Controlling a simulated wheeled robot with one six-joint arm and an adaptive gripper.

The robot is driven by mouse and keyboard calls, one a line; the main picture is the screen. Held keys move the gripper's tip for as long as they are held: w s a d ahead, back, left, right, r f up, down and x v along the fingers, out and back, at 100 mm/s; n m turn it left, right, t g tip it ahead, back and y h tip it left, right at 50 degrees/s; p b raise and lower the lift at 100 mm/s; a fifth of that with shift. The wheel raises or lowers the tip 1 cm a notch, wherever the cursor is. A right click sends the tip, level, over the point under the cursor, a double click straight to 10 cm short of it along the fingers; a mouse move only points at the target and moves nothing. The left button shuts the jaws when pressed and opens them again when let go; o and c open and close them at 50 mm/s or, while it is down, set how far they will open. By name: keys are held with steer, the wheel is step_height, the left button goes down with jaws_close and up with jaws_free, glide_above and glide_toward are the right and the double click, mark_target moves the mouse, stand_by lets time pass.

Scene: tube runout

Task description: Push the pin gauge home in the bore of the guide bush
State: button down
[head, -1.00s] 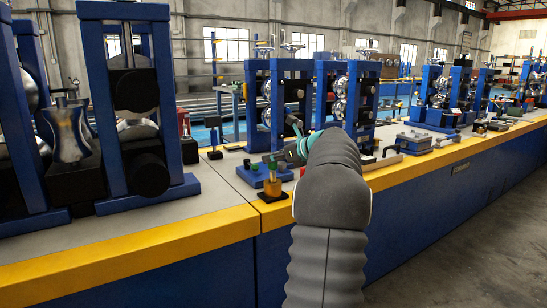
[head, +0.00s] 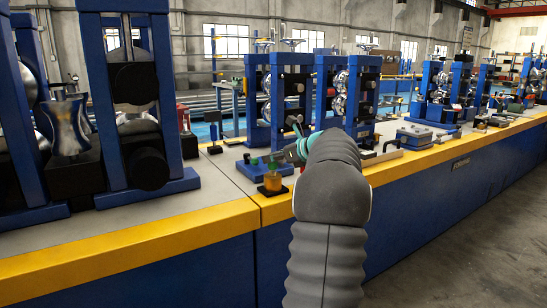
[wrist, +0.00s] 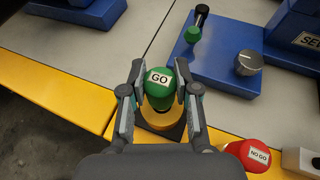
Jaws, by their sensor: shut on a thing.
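The pin gauge has a green handle marked GO (wrist: 160,84), seen nearly end-on in the wrist view. My gripper (wrist: 160,98) is shut on this handle, with one finger on each side. The brass guide bush (wrist: 162,119) shows directly below the handle, on a dark square base. In the head view the bush (head: 272,184) stands near the yellow bench edge, with my gripper (head: 279,158) just above it. The handle hides the bore and the pin, so I cannot tell how deep the pin sits.
A blue block (wrist: 219,58) with a silver knob and a black, green-ended piece lies beyond the bush. A red NO GO handle (wrist: 250,154) lies to the right. Blue roll stands (head: 137,120) rise at the left. Grey bench top is free left of the bush.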

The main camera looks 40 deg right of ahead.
steer(key=shift+f+b, duration=0.45)
steer(key=shift+f, duration=0.5)
steer(key=c, duration=0.8)
jaws_free()
steer(key=v, duration=1.2)
